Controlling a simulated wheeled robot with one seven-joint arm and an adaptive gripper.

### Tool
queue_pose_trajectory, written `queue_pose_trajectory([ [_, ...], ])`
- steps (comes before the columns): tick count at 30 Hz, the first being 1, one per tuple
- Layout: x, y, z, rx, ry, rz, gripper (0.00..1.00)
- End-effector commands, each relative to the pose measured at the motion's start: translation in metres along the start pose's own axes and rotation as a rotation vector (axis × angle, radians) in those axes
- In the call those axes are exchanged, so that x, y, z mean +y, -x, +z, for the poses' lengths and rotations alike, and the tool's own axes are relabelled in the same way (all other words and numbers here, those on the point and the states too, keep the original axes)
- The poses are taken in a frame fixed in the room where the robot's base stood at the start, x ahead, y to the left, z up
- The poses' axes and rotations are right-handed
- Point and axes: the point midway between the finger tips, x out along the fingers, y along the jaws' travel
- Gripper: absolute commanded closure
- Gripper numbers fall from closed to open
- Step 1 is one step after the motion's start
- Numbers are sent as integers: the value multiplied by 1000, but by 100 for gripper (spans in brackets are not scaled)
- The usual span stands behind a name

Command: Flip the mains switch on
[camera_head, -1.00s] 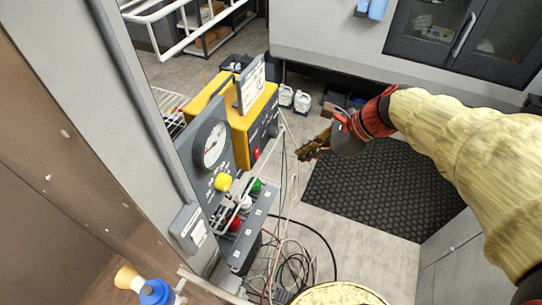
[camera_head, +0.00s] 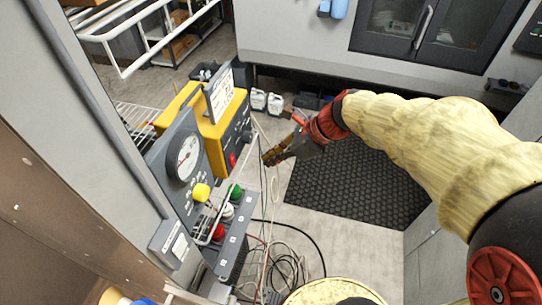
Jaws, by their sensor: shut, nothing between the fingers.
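A yellow box unit (camera_head: 207,125) stands behind the grey gauge panel, left of centre. A small red part (camera_head: 232,159) sits low on its dark front face. It looks like a switch, but its position is too small to read. My gripper (camera_head: 267,160) is shut and empty, to the right of the red part and apart from it. The fingertips point left toward the unit's front.
The grey panel (camera_head: 171,177) carries a round gauge (camera_head: 187,157) and a yellow knob (camera_head: 201,192). Green (camera_head: 236,192), white and red buttons sit behind a wire guard. Loose cables (camera_head: 285,265) hang below. A black mat (camera_head: 355,185) lies on the floor.

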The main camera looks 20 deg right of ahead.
Motion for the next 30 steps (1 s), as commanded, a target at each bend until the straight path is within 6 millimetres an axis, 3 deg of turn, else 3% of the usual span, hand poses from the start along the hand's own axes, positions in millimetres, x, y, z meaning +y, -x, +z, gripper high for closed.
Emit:
queue_pose_trajectory([
  [10,1,-70,0,2,0,4,100],
  [18,0,-90,24,1,2,1,100],
  [30,0,-95,28,2,0,-1,100],
])
